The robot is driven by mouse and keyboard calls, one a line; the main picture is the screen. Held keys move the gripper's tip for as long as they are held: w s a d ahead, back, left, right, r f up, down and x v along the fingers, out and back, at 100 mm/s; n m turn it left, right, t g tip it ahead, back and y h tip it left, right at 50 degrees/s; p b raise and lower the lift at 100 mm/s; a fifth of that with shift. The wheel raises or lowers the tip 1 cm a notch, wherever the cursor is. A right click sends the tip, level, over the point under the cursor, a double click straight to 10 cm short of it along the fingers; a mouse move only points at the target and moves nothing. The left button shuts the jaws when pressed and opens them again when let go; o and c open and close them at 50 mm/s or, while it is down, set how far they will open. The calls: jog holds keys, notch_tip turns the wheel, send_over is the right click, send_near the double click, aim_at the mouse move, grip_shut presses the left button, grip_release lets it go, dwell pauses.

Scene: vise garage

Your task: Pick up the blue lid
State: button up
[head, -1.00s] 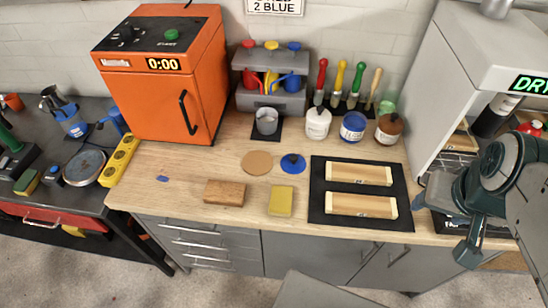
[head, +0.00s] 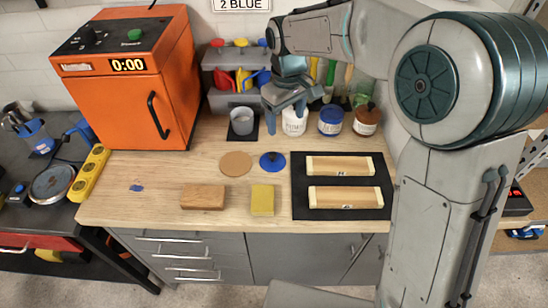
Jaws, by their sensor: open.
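The blue lid (head: 272,162) lies flat on the wooden workbench, a round disc with a dark knob on top. It sits just right of a round cork-coloured disc (head: 235,164). My gripper (head: 285,122) is open and empty, pointing down above the bench. In the picture it is a little above and right of the lid, with clear space between. It partly covers the white jar (head: 294,124) behind it.
A blue jar (head: 331,122) and a brown-lidded jar (head: 366,120) stand at the back right. A grey cup (head: 242,122) stands left of my gripper. A wooden block (head: 203,197), yellow sponge (head: 262,200) and black mat (head: 300,210) with two wooden pieces lie in front.

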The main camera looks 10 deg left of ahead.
notch_tip(320, 180, down, 2)
jog(key=a+f+n, duration=0.1)
jog(key=a, duration=0.2)
send_over(273, 155)
jog(key=f, duration=0.6)
jog(key=shift+d+f, duration=0.2)
jog(key=shift+f, duration=0.1)
jog(key=shift+w+a+f+p, duration=0.15)
jog(key=shift+f+p, duration=0.35)
jog(key=shift+f, duration=1)
jog(key=shift+a+f+p, duration=0.2)
jog(key=shift+f+p, duration=0.3)
jog(key=shift+f, duration=1)
jog(key=shift+c, duration=0.3)
jog(key=shift+d, duration=0.1)
grip_shut()
